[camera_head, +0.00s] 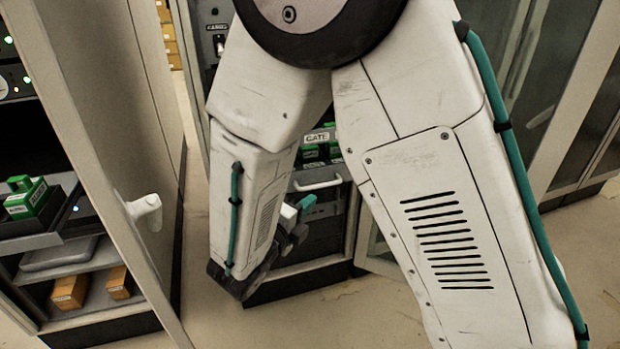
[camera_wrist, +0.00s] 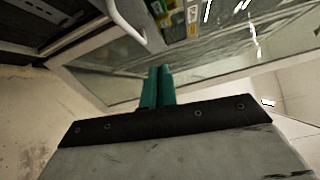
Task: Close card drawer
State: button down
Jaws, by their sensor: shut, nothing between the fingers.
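A drawer with a white bar handle (camera_head: 318,184) stands in the middle rack in the head view, partly hidden by my arm. Green blocks (camera_head: 312,152) sit just above and behind the handle, under a small white label that seems to read GATE. How far the drawer is out I cannot tell. My gripper (camera_head: 305,204) has teal fingers, shut and empty, just below and left of the handle in the head view. In the wrist view my gripper (camera_wrist: 158,84) points up the picture. A white curved handle (camera_wrist: 128,24) lies beyond and left of its fingertips, seemingly apart from them.
An open cabinet at left holds a green device (camera_head: 27,197) on a pulled-out tray and orange-brown boxes (camera_head: 70,291) below. Its door (camera_head: 100,150) with a white handle (camera_head: 146,206) stands between it and my arm. Glass-fronted cabinets (camera_head: 550,90) stand at right. Floor shows between.

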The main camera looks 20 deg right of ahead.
jog(key=a+f+n+t, duration=0.1)
jog(key=a+n+t, duration=0.1)
jog(key=n, duration=0.1)
send_near(316, 170)
jog(key=shift+y, duration=0.4)
jog(key=w+d, duration=0.1)
jog(key=d, duration=0.2)
jog(key=w+d, duration=0.1)
jog(key=shift+w+d+r, duration=0.2)
jog(key=shift+w+r, duration=0.15)
jog(key=shift+w, duration=0.65)
